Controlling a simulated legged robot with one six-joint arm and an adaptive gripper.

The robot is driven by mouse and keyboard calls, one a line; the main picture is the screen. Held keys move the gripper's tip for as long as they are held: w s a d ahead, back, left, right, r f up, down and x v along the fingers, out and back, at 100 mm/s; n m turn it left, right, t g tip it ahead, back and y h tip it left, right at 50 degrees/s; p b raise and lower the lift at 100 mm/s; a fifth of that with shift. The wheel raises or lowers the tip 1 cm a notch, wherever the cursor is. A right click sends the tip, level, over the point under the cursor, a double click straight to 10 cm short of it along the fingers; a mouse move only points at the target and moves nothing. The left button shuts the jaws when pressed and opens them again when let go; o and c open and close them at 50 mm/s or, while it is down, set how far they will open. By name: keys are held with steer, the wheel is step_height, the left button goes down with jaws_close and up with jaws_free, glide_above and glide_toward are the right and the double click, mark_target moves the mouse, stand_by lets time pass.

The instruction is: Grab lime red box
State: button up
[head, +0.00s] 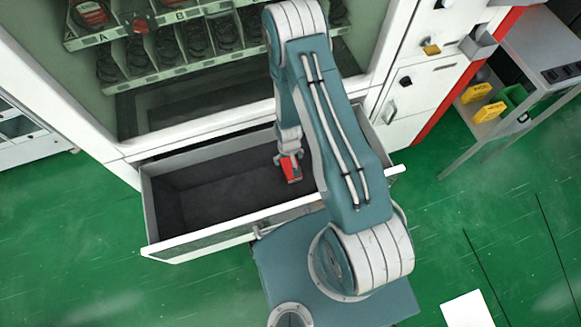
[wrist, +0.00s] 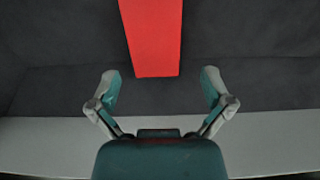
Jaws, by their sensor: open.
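A red box (head: 291,169) is in the open drawer (head: 160,222) of the vending machine, right of the drawer's middle. In the wrist view the red box (wrist: 153,38) stands at the top centre, cut off by the frame's upper edge. No lime colour shows on the visible part. My gripper (wrist: 160,88) is open and empty, its two fingers spread to either side of the box's near end, with the box beyond the fingertips. In the head view my gripper (head: 289,158) is small and partly hidden by my arm, close to the box.
The drawer's front wall (wrist: 50,135) runs along the near side below the gripper. The vending machine's shelves (head: 190,45) stand above the drawer. A grey table (head: 545,65) with yellow boxes (head: 476,93) is at the right. The drawer's left part is empty.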

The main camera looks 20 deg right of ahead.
mark_target(291, 166)
steer(key=shift+s+d+f, duration=0.15)
steer(key=shift+s+f, duration=0.05)
steer(key=shift+f, duration=1.2)
steer(key=shift+s+d+f, duration=0.1)
steer(key=shift+s+f, duration=0.1)
steer(key=shift+f, duration=1.15)
steer(key=c, duration=1)
